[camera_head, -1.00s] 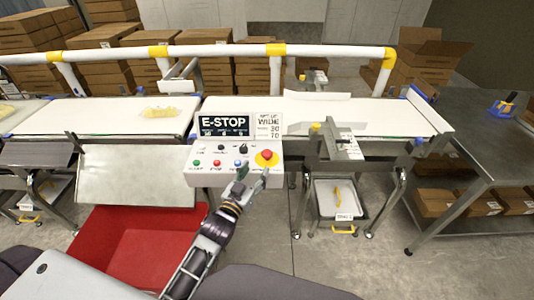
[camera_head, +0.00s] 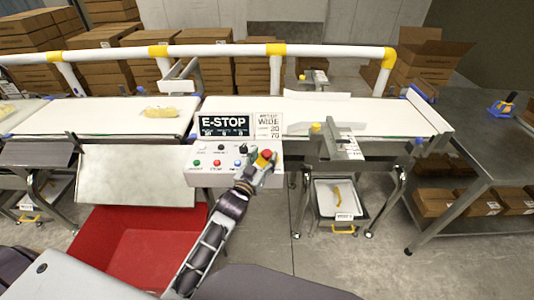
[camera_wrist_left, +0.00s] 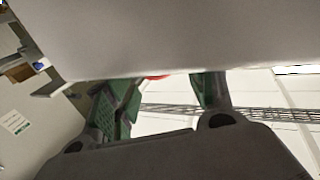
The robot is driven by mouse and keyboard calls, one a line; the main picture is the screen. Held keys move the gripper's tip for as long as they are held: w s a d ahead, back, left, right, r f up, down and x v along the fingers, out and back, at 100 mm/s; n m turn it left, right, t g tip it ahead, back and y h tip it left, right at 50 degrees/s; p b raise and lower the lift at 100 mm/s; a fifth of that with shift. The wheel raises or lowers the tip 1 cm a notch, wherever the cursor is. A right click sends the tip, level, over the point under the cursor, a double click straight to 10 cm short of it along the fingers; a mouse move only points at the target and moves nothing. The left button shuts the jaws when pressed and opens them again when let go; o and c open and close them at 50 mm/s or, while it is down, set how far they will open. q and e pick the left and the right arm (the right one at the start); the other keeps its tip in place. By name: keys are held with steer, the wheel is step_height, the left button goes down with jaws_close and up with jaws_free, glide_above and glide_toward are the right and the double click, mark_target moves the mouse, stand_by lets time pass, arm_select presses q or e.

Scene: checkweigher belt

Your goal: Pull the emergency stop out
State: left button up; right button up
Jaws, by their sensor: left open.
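The red emergency stop (camera_head: 265,154) sits on the right of the white control panel (camera_head: 205,179), under the E-STOP display (camera_head: 223,125). My left gripper (camera_head: 259,163) is open at the panel front, its fingers close around the lower part of the button. The grey panel body covers the upper part of that view. I cannot tell whether the fingers touch the button. My right gripper is not in view.
Smaller buttons, including a green one (camera_head: 196,163) and a blue one (camera_head: 237,163), sit left of the emergency stop. The belt (camera_head: 100,117) runs behind the panel, with a white-and-yellow rail (camera_head: 220,51) beyond. A red bin (camera_head: 140,235) stands below left.

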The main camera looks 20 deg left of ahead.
mark_target(265, 156)
arm_select(q)
steer(key=shift+w+d, duration=0.1)
steer(key=shift+w, duration=1.45)
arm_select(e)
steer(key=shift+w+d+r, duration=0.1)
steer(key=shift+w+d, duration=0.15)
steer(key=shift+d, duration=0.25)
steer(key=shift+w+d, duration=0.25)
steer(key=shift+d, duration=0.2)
arm_select(q)
steer(key=c, duration=1.2)
jaws_close()
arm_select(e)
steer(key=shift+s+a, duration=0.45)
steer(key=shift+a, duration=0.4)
